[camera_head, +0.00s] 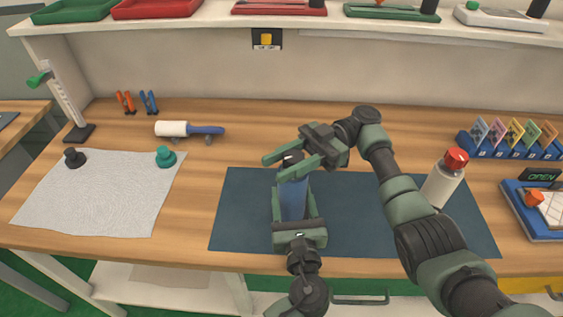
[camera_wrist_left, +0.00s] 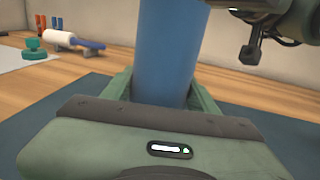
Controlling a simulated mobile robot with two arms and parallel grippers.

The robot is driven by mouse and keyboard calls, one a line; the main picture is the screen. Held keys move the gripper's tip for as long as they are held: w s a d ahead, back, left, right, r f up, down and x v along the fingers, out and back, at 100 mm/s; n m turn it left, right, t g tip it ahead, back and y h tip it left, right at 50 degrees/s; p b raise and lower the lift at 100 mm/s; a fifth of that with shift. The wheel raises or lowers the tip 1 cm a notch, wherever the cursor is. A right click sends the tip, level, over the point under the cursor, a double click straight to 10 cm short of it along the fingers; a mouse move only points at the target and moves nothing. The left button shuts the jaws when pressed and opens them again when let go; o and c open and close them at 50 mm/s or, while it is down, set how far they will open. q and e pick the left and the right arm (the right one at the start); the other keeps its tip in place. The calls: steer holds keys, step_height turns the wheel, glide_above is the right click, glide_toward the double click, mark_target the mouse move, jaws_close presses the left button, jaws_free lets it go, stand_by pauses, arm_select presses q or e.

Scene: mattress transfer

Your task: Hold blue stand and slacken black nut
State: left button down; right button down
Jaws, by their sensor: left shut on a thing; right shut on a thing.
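The blue stand (camera_head: 293,200) stands upright on the dark blue mat (camera_head: 240,215). It also shows in the left wrist view (camera_wrist_left: 168,50), where its top is out of frame. My left gripper (camera_head: 291,212) is shut on the stand, with one finger on each side; both fingers also show in the left wrist view (camera_wrist_left: 163,95). My right gripper (camera_head: 290,165) is at the top of the stand, its fingers shut around the black nut (camera_head: 290,157). The nut is mostly hidden by the fingers.
A white bottle with a red cap (camera_head: 446,180) stands right of my right forearm. A white sheet (camera_head: 105,205) with a black knob (camera_head: 74,158) and a green knob (camera_head: 166,157) lies left. A lint roller (camera_head: 188,129) lies behind. The mat's left part is clear.

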stand_by(0.4)
steer(key=c, duration=0.9)
jaws_free()
step_height(320, 180, up, 10)
steer(key=shift+w+f, duration=0.1)
